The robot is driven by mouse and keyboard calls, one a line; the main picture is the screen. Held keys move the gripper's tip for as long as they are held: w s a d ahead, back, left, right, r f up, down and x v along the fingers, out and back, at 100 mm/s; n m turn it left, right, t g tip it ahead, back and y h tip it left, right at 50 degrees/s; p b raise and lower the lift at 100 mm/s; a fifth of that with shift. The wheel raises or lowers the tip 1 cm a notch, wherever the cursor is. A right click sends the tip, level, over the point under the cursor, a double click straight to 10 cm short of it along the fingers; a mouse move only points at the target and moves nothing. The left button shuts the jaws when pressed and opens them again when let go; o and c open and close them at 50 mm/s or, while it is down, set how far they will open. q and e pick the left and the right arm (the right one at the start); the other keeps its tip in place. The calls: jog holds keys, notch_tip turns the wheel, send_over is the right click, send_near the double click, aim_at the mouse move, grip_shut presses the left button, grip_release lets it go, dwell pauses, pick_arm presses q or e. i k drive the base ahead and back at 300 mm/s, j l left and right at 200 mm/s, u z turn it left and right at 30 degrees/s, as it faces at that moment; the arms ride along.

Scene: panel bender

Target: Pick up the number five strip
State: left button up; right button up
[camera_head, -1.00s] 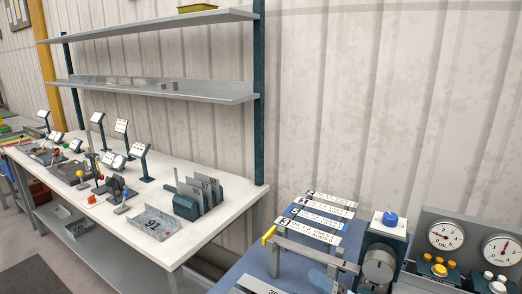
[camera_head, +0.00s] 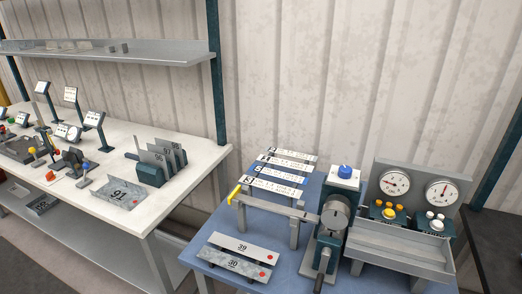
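Several pale strips with black print lie side by side on the blue table behind the bender's bar. The rearmost strip (camera_head: 290,153) is farthest back, and the frontmost strip (camera_head: 275,183) is closest to the bar. Between them lie two more, a rear middle strip (camera_head: 287,164) and a front middle strip (camera_head: 281,173). The print is too small to tell surely which strip is number five. Neither of my grippers is in view.
The bender (camera_head: 336,215) has a blue knob, a dial and a yellow-tipped bar. Plates 39 (camera_head: 245,247) and 30 (camera_head: 233,264) lie at the blue table's front. A gauge panel (camera_head: 420,190) and grey tray (camera_head: 402,252) are right. A white workbench (camera_head: 195,172) stands left.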

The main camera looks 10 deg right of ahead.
aim_at(278, 174)
jog(key=i+j, duration=0.15)
jog(key=j, duration=0.15)
jog(key=i+j+z, duration=0.15)
jog(key=j, duration=0.2)
jog(key=i+j, duration=0.2)
jog(key=i+j+z, duration=0.1)
jog(key=j, duration=0.35)
jog(key=i+j, duration=0.15)
jog(key=j, duration=0.15)
jog(key=z, duration=0.05)
